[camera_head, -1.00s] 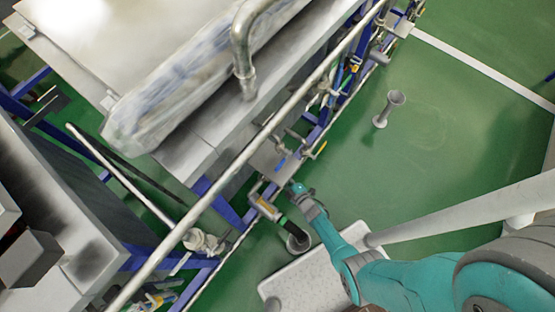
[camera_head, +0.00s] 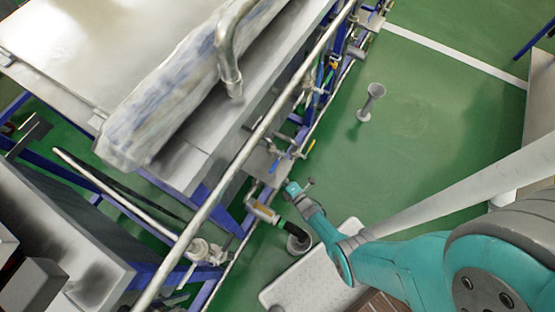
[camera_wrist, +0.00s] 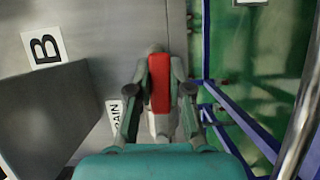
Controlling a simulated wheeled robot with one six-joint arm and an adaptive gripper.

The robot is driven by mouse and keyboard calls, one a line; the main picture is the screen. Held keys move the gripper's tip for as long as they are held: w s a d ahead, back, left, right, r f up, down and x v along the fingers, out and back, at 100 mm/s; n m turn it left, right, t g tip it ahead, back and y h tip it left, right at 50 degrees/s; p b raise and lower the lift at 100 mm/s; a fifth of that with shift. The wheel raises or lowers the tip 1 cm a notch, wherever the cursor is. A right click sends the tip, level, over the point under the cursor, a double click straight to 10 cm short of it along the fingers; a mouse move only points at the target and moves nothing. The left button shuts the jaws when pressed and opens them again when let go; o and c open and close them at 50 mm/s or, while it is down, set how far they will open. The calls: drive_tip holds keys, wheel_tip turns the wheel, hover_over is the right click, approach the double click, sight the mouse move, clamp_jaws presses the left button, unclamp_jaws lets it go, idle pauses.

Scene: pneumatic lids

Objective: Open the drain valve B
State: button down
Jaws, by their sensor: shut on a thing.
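A red lever handle (camera_wrist: 160,90), the drain valve's handle by its nearby labels, stands in the middle of the wrist view. My gripper (camera_wrist: 161,62) is shut on it, one finger on each side. A white label with a black B (camera_wrist: 43,47) is at upper left, and a partly covered label (camera_wrist: 115,114) ending in "AIN" is beside the left finger. The valve body is mostly hidden by my gripper and the handle. In the head view my teal arm reaches to the pipes below the bench, and the fingers and red handle cannot be made out.
A long rail (camera_head: 250,145) runs diagonally along the bench (camera_head: 60,45). Left of my wrist is a pipe with a yellow-marked fitting (camera_head: 264,211) and a grey cup (camera_head: 298,243) below. A grey funnel stand (camera_head: 370,103) stands on the open green floor (camera_head: 430,130).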

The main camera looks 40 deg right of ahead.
drive_tip(key=shift+r+n, duration=0.3)
drive_tip(key=shift+n, duration=0.1)
drive_tip(key=c, duration=1)
unclamp_jaws()
drive_tip(key=shift+c, duration=0.2)
drive_tip(key=shift+s, duration=0.1)
drive_tip(key=s, duration=1.1)
drive_tip(key=shift+s, duration=0.35)
drive_tip(key=shift+f, duration=0.1)
drive_tip(key=shift+d, duration=0.1)
